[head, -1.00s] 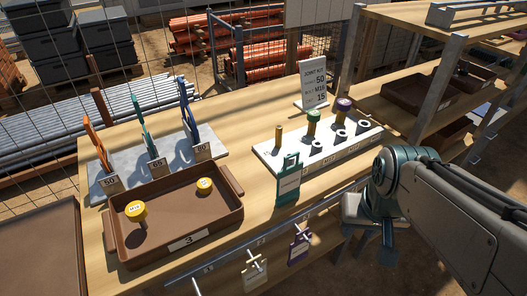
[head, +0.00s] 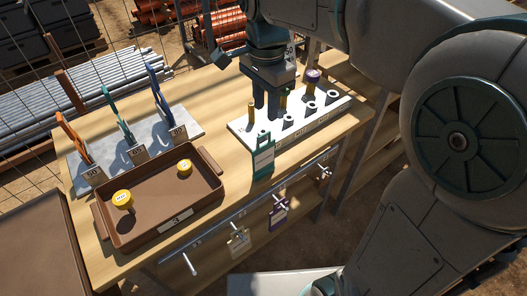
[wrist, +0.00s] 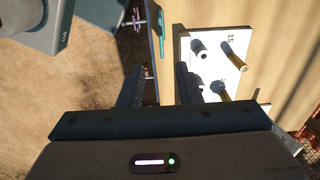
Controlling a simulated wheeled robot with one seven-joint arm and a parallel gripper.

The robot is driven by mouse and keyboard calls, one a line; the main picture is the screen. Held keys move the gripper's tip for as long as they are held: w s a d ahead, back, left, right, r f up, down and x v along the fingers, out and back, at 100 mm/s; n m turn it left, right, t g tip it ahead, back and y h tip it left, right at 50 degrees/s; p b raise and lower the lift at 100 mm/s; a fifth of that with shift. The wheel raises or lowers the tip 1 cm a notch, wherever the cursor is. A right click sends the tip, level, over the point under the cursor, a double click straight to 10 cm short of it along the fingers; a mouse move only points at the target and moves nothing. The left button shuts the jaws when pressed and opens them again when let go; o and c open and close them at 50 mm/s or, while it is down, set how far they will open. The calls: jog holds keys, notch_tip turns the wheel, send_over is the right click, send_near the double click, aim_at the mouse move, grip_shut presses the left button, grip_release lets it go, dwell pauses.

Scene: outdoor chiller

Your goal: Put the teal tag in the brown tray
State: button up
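The teal tag (head: 263,158) is upright at the table's front edge, in front of the white block; it has a pale label and a loop on top.
The white block (head: 318,118) holds several upright pins and sockets close to my fingers. A grey stand (head: 150,150) with orange, teal and blue tools is behind the tray. White and purple tags (head: 278,212) hang on the front rail. Wood between tray and block is clear.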

send_over(264, 145)
notch_tip(264, 145, down, 8)
jog(key=shift+f, duration=2.65)
grip_shut()
